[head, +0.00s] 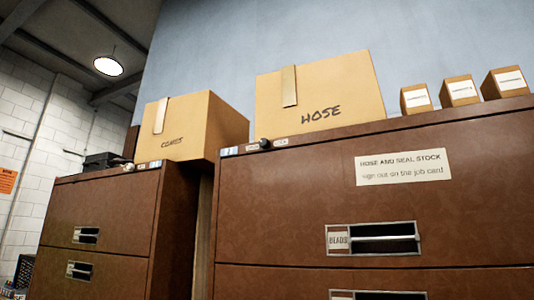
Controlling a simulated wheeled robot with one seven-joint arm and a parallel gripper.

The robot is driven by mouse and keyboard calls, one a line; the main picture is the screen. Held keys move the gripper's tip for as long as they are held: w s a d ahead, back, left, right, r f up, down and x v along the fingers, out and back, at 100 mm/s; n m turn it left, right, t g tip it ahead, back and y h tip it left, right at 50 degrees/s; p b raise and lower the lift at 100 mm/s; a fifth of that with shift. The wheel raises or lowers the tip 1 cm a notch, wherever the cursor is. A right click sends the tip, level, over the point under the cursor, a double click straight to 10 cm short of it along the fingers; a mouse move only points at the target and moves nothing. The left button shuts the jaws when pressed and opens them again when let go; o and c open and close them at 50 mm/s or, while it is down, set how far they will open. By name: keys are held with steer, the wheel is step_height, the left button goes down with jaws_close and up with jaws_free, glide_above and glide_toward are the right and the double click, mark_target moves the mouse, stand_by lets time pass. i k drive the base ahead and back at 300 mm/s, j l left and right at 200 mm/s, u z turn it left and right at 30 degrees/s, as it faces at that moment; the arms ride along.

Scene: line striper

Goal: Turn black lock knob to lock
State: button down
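A small black knob (264,143) sits at the top left front edge of the large brown cabinet (290,215) on the right. It lies between two small pale labels (281,142), whose text is too small to read. I cannot tell which way the knob is turned. A similar pale knob (129,167) sits on the top front edge of the left brown cabinet (110,215). My gripper is not in view.
Cardboard boxes marked HOSE (325,95) and COVERS (185,135) stand on the cabinets. Several small cartons (459,91) stand at right. Drawers have recessed handles (388,238). A narrow gap (202,230) separates the cabinets. A dark case (102,160) lies on the left cabinet.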

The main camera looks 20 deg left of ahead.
mark_target(264, 142)
steer(key=i+j, duration=0.1)
steer(key=i+j+u, duration=0.1)
steer(key=u, duration=0.35)
steer(key=i+u, duration=0.25)
steer(key=u, duration=0.2)
